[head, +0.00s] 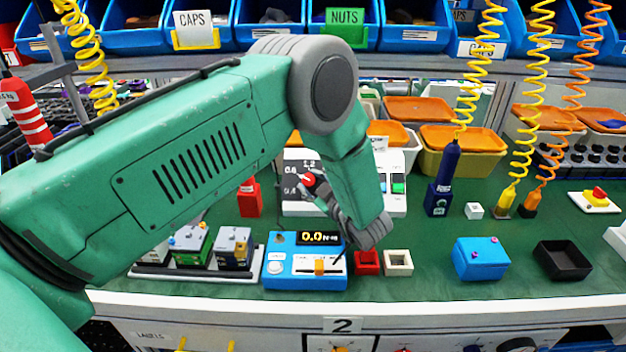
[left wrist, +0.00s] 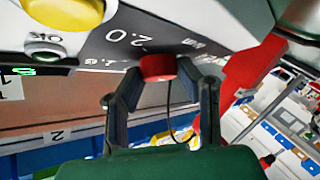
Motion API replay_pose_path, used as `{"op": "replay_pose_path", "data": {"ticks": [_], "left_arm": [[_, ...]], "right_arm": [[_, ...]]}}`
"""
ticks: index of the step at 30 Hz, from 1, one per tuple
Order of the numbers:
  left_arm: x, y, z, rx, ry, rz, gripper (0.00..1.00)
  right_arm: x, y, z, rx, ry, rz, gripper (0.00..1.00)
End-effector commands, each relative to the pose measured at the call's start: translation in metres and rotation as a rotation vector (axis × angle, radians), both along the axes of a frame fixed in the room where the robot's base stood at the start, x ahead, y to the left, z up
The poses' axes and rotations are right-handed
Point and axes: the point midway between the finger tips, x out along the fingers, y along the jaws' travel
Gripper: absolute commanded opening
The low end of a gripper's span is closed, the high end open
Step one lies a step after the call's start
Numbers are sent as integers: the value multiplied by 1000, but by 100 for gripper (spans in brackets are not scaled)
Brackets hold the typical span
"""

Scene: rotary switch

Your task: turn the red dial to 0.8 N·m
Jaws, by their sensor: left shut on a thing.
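The red dial (head: 308,180) sits on the dark face of a white box (head: 293,209) at the back middle of the bench. Printed numbers such as 1.2 and 0.6 show near it in the head view. My left gripper (head: 316,187) reaches down to the dial from the right and hides part of the panel. In the left wrist view my left gripper (left wrist: 158,70) is shut on the red dial (left wrist: 158,68), one finger on each side. 2.0 and 1.6 are printed beside it. I cannot tell which number the dial points to. My right gripper does not show.
A blue meter (head: 306,270) reading 0.0 N·m stands in front of the box. A red block (head: 250,198), a red holder (head: 367,262) and a dark blue tool (head: 443,180) stand close by. A blue box (head: 481,258) and a black tray (head: 562,260) lie right, with green mat free between things.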

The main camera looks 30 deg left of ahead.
Motion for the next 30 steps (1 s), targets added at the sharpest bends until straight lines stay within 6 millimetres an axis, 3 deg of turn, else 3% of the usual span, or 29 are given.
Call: {"op": "replay_pose_path", "data": {"ticks": [9,10,11,12,23,30], "left_arm": [[0,0,-1,14,10,-17,2],[0,0,-1,14,10,-17,37],[0,0,-1,14,9,-17,48],[0,0,-1,14,9,-17,50],[-2,-5,0,13,8,-17,50],[-18,-39,4,12,9,-19,50]], "right_arm": [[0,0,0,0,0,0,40],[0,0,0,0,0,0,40],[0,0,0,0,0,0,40],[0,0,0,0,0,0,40],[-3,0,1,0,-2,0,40],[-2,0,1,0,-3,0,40]]}}
